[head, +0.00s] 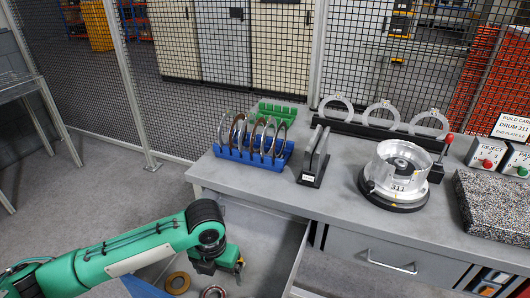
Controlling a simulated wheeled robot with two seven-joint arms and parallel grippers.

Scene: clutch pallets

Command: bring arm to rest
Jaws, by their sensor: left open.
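My left arm (120,252) is green and reaches in from the left at the lower part of the head view. Its wrist bends down at a dark joint, and my left gripper (236,267) hangs beyond it over the open drawer (262,225), below the bench top. The gripper is open, and I see nothing between its fingers, though they are small and partly hidden. A bronze ring (177,283) and a darker ring (213,291) lie in the drawer near the gripper. My right gripper is not in view.
On the grey bench (285,192) stand a blue rack (236,155) of ring plates, a green rack (277,112), a black holder (312,172), the drum marked 311 (397,187) and a speckled slab (500,205). Mesh fencing (230,50) runs behind.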

